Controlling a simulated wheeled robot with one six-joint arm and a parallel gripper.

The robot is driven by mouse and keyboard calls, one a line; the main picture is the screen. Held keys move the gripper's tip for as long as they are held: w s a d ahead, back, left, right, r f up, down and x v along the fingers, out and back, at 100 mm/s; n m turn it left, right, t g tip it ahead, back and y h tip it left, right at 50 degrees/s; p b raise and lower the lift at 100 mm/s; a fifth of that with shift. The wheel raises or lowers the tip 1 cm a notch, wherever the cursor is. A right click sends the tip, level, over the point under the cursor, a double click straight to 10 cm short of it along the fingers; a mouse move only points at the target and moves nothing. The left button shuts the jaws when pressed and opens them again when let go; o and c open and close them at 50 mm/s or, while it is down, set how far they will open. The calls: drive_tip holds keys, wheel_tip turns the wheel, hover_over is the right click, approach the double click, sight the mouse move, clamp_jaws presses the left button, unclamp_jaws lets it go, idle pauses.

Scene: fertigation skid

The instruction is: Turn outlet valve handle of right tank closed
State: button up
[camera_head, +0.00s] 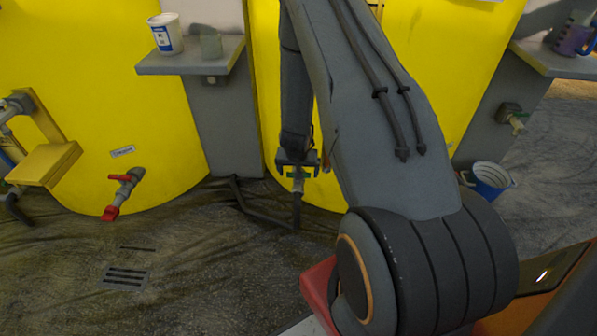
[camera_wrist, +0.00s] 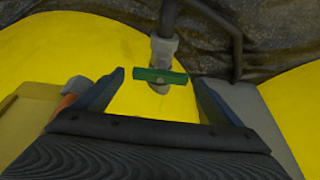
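The right tank (camera_head: 455,70) is a large yellow tank, partly hidden behind my arm. Its outlet valve has a green bar handle (camera_head: 297,174) on a grey fitting low at the tank's front. In the wrist view the green handle (camera_wrist: 160,76) lies crosswise, roughly square to the grey pipe (camera_wrist: 166,45). My gripper (camera_head: 297,160) is right at the valve. In the wrist view its two fingers (camera_wrist: 158,80) are spread, one on each side of the handle, with visible gaps to both handle ends. Nothing is held.
The left yellow tank (camera_head: 100,80) has a red-handled valve (camera_head: 122,190). A dark pipe (camera_head: 262,212) runs along the floor by the green valve. A grey shelf (camera_head: 195,58) carries a white tub (camera_head: 165,33). A blue bucket (camera_head: 489,180) stands at right. A floor drain (camera_head: 125,277) lies at left.

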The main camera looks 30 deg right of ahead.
drive_tip(key=p+v, duration=0.2)
drive_tip(key=v, duration=0.5)
drive_tip(key=shift+s+r, duration=0.2)
drive_tip(key=shift+r, duration=0.15)
drive_tip(key=shift+a, duration=0.1)
